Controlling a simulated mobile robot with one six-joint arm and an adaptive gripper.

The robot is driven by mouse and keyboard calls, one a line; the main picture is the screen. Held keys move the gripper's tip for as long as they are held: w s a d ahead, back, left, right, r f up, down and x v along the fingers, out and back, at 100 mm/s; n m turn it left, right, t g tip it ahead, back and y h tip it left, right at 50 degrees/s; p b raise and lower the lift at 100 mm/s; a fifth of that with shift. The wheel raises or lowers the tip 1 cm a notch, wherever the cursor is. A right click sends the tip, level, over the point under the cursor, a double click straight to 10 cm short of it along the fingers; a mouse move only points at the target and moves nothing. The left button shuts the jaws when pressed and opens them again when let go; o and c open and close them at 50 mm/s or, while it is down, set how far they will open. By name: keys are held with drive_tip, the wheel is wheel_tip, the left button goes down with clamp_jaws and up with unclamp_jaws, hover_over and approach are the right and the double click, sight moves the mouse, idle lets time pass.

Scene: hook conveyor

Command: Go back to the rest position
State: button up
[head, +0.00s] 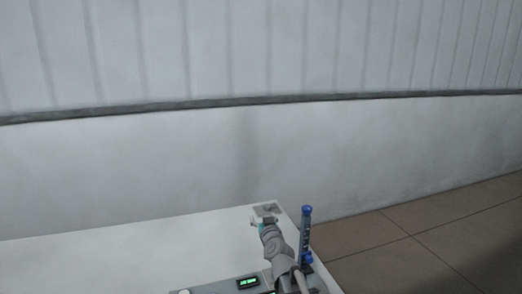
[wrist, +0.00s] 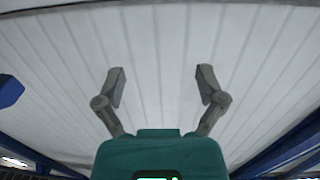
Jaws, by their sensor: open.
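My gripper (wrist: 161,85) shows in the wrist view with its two grey fingers spread wide apart. Nothing is between them; only pale ribbed panelling shows behind. In the head view my gripper (head: 264,220) is small, at the end of my grey arm, low in the picture and right of centre. It appears over or just past the far end of a flat white surface (head: 150,250). I see no object held or touched by it.
A pale wall (head: 150,165) with ribbed panels above fills the head view. Bare brown tiled floor (head: 440,235) lies at the lower right. Blue beams (wrist: 285,150) cross the lower corners of the wrist view, and a blue piece (wrist: 9,90) is at its left edge.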

drive_tip(key=s+d+f+m+g+h, duration=0.1)
drive_tip(key=s+d+f+g, duration=0.4)
drive_tip(key=s, duration=0.3)
drive_tip(key=s+d+f+m+g+h, duration=0.1)
drive_tip(key=s+d+f+g, duration=0.5)
drive_tip(key=s+f, duration=0.1)
drive_tip(key=s+d+f+g+h, duration=0.2)
drive_tip(key=s+d+f+g, duration=0.3)
drive_tip(key=s, duration=0.5)
drive_tip(key=shift+s+d+f+m+g, duration=0.1)
drive_tip(key=shift+d+f+m+g, duration=0.2)
drive_tip(key=shift+f+m+g, duration=0.15)
idle(1.0)
